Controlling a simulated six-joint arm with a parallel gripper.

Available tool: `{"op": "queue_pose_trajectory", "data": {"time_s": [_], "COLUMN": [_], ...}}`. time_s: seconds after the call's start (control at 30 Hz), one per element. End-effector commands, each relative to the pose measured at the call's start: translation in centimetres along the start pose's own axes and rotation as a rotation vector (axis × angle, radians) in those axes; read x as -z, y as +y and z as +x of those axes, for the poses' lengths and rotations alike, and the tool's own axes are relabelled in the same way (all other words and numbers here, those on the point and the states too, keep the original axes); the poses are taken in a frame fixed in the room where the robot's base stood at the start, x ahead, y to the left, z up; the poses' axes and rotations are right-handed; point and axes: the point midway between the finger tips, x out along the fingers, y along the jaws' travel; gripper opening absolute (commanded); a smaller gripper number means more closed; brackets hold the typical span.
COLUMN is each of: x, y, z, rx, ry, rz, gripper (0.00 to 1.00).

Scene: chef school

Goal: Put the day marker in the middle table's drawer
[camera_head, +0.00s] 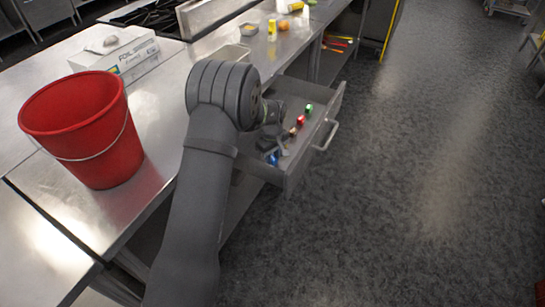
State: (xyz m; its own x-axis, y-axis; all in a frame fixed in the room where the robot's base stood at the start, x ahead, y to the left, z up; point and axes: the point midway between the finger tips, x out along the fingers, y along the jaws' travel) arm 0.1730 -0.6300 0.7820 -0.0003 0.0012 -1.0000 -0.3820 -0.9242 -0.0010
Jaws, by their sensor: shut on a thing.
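The middle table's drawer (328,112) is pulled open on the right side of the steel table. My gripper (279,147) is low over the drawer, at or inside its left part, partly hidden behind my arm's wrist. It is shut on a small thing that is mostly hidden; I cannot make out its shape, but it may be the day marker. A small blue thing (272,157) shows beside the fingertips in the drawer's near end; I cannot tell whether it is held or lying there.
Small green (308,110) and red (300,120) things lie in the drawer. A red bucket (85,130) stands on the steel table (165,100) at left, with a foil box (125,55) behind it. A yellow can (272,29) stands farther back.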

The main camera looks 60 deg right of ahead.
Motion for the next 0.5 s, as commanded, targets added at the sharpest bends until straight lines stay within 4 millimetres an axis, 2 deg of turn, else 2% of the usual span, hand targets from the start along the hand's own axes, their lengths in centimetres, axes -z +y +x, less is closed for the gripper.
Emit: {"op": "queue_pose_trajectory", "data": {"time_s": [0.33, 0.37, 0.47, 0.5], "x": [0.03, 0.04, 0.04, 0.03], "y": [0.05, 0.05, 0.05, 0.05], "z": [0.34, 0.38, 0.33, 0.33], "rx": [-0.001, -0.002, -0.002, -0.002], "ry": [0.001, 0.001, 0.001, 0.001], "rz": [0.000, 0.000, 0.000, 0.000], "gripper": [0.01, 0.25, 0.44, 0.45]}}
